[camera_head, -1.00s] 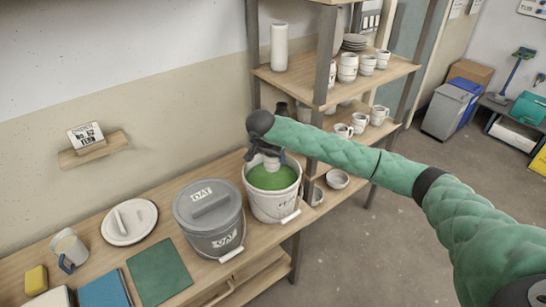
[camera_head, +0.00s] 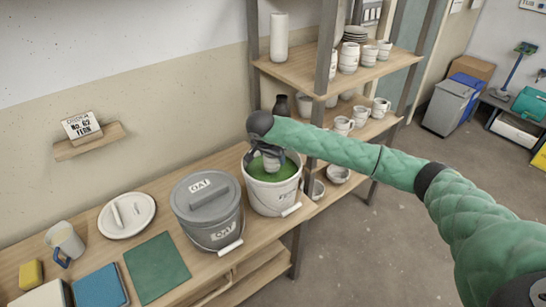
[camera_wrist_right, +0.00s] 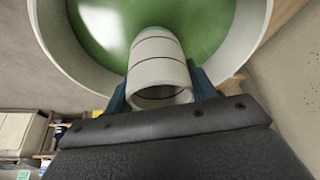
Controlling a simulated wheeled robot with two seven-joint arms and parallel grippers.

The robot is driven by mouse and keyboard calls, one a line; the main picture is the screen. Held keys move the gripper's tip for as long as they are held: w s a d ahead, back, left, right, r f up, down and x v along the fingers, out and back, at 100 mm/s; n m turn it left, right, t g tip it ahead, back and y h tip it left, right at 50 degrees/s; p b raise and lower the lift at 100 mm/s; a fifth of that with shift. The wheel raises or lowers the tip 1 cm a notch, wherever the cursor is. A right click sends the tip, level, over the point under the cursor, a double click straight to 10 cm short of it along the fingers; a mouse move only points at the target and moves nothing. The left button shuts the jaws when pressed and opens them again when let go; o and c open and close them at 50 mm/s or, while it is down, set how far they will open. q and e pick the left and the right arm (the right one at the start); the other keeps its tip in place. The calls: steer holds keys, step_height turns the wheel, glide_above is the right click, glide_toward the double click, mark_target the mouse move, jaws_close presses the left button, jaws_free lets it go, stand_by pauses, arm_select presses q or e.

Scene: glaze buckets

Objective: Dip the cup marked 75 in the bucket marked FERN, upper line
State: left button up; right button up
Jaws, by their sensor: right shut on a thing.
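The white bucket (camera_head: 272,198) holds green glaze (camera_head: 262,174), and the label on its front seems to read FERN. My right gripper (camera_head: 266,156) is at the bucket's mouth, shut on a pale cup (camera_head: 272,164). In the right wrist view the cup (camera_wrist_right: 158,62) sits between the two dark blue fingers (camera_wrist_right: 160,95), with two thin lines around it. Its far end points at the green glaze (camera_wrist_right: 205,25); whether it touches the surface I cannot tell. No number shows on the cup. My left gripper is out of view.
A grey lidded bucket marked OAT (camera_head: 208,212) stands close to the left. A shelf post (camera_head: 322,95) rises just behind my right arm, with cups on the shelves (camera_head: 365,125). A white lid (camera_head: 127,216), a mug (camera_head: 65,243) and a green mat (camera_head: 157,268) lie further left.

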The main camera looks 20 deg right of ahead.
mark_target(273, 170)
steer(key=shift+f+b, duration=2.45)
steer(key=shift+f, duration=0.65)
steer(key=shift+f+b, duration=0.15)
steer(key=shift+b, duration=0.25)
steer(key=shift+r+p, duration=0.85)
steer(key=shift+r, duration=2.8)
step_height(273, 170, up, 2)
steer(key=shift+r+p, duration=0.75)
steer(key=shift+r, duration=2.05)
